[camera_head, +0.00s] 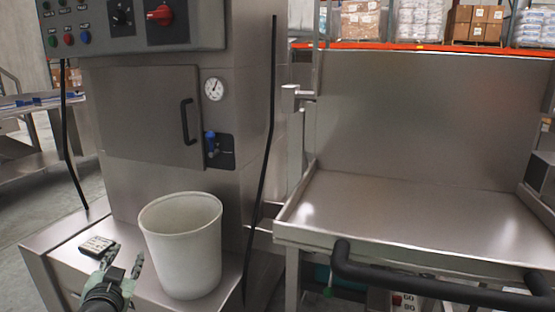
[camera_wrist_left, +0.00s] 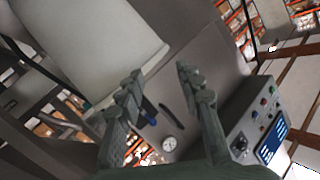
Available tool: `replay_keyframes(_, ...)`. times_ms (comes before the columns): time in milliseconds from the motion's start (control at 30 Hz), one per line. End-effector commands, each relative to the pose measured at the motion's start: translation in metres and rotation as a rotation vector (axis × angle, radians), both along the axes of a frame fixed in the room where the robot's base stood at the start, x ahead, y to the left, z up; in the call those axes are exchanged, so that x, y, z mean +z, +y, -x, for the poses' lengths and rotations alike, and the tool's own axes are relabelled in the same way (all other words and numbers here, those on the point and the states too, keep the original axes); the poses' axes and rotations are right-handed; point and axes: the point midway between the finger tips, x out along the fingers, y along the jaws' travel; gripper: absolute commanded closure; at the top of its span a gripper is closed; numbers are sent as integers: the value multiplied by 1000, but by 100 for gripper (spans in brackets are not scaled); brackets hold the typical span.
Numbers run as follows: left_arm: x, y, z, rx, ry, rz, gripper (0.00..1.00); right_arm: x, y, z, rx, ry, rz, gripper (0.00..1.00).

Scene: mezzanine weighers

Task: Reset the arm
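My left gripper (camera_head: 123,267) is at the lower left in the head view, just left of the white bucket (camera_head: 182,245). In the left wrist view its two grey-green fingers (camera_wrist_left: 158,82) are apart with nothing between them. The bucket stands upright on the metal ledge (camera_head: 60,250) in front of the machine. It also fills the upper left of the left wrist view (camera_wrist_left: 95,40). A small dark ridged piece (camera_head: 97,246) shows at the gripper's left finger; I cannot tell whether it is part of the finger. My right gripper is not in view.
A steel machine (camera_head: 150,120) with a control panel (camera_head: 130,25) and a gauge (camera_head: 214,89) rises behind the bucket. A wide, empty steel tray (camera_head: 400,215) with a black bar (camera_head: 440,280) is at the right. Shelves with boxes (camera_head: 475,22) are far behind.

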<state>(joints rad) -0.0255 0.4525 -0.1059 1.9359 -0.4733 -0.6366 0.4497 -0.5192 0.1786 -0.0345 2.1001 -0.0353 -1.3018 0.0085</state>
Motion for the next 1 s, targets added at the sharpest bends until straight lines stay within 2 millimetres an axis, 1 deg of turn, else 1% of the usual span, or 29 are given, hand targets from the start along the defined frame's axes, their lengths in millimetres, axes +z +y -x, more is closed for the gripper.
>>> replay_keyframes(33, -37, -1, 20, 28, 95, 34, 64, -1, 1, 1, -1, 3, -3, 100)
replay_keyframes(67, -57, -2, 32, 44, 151, 50, 64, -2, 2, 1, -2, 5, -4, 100)
replay_keyframes(100, -83, -4, 48, 63, 225, 70, 64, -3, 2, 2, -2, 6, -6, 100)
replay_keyframes(167, -121, -8, 76, 84, 338, 99, 64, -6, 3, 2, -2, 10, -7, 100)
replay_keyframes(200, -144, -12, 96, 97, 413, 118, 64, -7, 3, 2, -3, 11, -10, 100)
replay_keyframes(267, -176, -19, 127, 109, 527, 146, 64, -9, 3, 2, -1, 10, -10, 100)
replay_keyframes(300, -196, -25, 150, 114, 602, 165, 64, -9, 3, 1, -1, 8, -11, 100)
replay_keyframes(367, -223, -34, 183, 118, 712, 192, 64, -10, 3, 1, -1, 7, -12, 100)
replay_keyframes(400, -238, -41, 205, 118, 779, 209, 64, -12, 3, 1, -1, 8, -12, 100)
replay_keyframes(467, -255, -51, 235, 114, 870, 233, 64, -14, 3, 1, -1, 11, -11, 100)
replay_keyframes(500, -265, -57, 253, 109, 925, 246, 64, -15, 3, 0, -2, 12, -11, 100)
replay_keyframes(600, -281, -69, 287, 98, 1024, 273, 64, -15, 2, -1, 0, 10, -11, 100)
replay_keyframes(633, -284, -72, 295, 95, 1045, 279, 64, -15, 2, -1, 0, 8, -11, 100)
replay_keyframes(700, -288, -76, 306, 89, 1079, 288, 64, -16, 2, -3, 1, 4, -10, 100)
replay_keyframes(767, -290, -78, 312, 87, 1094, 292, 64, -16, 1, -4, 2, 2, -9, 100)
replay_keyframes(1000, -290, -78, 312, 87, 1094, 292, 64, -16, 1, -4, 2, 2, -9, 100)
